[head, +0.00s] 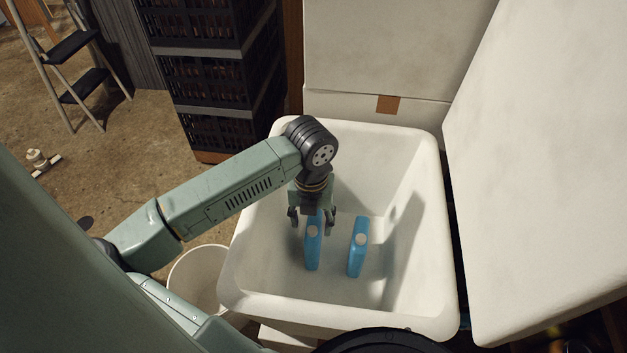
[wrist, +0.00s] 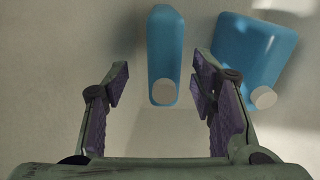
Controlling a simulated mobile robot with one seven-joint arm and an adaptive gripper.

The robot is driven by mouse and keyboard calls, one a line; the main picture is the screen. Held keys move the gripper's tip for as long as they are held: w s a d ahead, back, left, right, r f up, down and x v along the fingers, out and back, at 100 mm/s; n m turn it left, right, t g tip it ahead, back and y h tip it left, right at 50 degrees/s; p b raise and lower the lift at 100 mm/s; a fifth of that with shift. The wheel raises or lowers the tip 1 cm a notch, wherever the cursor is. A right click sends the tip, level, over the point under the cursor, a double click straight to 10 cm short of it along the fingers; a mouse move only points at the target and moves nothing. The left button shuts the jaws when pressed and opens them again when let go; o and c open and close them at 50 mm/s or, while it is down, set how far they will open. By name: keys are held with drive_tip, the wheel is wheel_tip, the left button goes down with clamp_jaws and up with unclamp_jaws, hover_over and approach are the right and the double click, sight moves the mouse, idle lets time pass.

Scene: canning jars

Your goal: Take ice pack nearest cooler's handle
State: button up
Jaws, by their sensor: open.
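Two blue ice packs with pale round caps stand on edge inside the white cooler (head: 250,262). The left pack (head: 313,250) is below my gripper (head: 311,222), which is open and empty. In the wrist view, this pack (wrist: 165,45) lies between the lines of my open fingers (wrist: 160,86), its capped end near the fingertips; contact cannot be told. The right pack (head: 357,252) stands a short gap away. It also shows in the wrist view (wrist: 248,52), angled, partly behind the right finger. I cannot clearly make out the cooler's handle.
The cooler's walls surround my gripper, and its floor around the packs looks bare. A large white panel (head: 545,170) rises at the right. A white bucket (head: 195,278) stands left of the cooler. Stacked black crates (head: 210,80) stand behind, with a step ladder (head: 75,65) further left.

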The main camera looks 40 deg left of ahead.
wheel_tip(320, 180, down, 5)
drive_tip(key=shift+w+d+f+p, duration=0.15)
drive_tip(key=shift+p, duration=0.55)
clamp_jaws()
idle(0.4)
